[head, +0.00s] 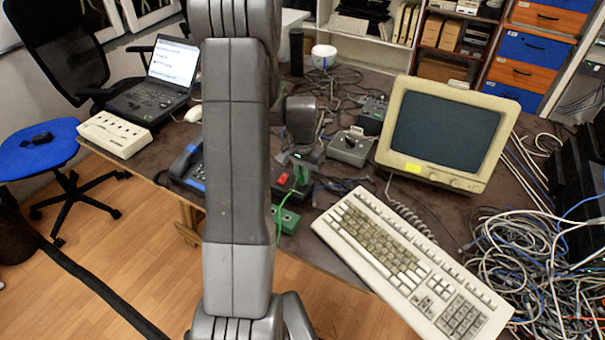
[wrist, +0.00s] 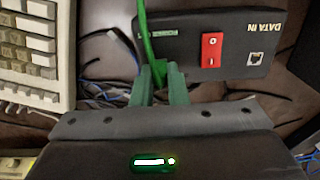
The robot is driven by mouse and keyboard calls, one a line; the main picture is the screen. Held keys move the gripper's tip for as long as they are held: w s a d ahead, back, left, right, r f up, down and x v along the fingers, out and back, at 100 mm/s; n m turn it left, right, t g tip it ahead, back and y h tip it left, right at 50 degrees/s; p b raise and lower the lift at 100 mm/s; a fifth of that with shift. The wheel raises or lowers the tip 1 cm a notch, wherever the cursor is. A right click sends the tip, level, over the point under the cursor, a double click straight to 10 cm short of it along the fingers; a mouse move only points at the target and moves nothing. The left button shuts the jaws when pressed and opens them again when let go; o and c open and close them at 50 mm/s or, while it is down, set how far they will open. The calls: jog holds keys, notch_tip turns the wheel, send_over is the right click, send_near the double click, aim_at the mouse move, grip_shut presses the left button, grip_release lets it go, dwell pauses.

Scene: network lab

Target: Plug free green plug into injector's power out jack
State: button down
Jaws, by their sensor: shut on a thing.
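The injector is a dark box (wrist: 235,75) with a red rocker switch (wrist: 212,50) and a "DATA IN" label, upside down in the wrist view. In the head view the injector (head: 283,190) lies on the table, partly behind my arm. My gripper (wrist: 160,70) is shut over the left part of the injector in the wrist view. It also shows in the head view (head: 301,168). A green cable (wrist: 147,42) runs from between the fingers. The green plug itself is mostly hidden by the fingers. The power out jack cannot be made out.
A green box (head: 286,220) sits near the table's front edge. A beige keyboard (head: 410,262) and a monitor (head: 444,135) stand to the right. A grey joystick-like box (head: 350,148) and a blue-trimmed phone (head: 187,165) are close by. Loose cables (head: 530,260) pile up at the right.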

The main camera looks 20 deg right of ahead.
jog(key=shift+f, duration=0.2)
jog(key=c, duration=1.3)
grip_release()
jog(key=shift+c, duration=0.2)
jog(key=shift+r, duration=0.15)
notch_tip(320, 180, up, 14)
jog(key=shift+f, duration=0.2)
jog(key=shift+f, duration=0.1)
notch_tip(320, 180, down, 14)
jog(key=shift+r, duration=0.35)
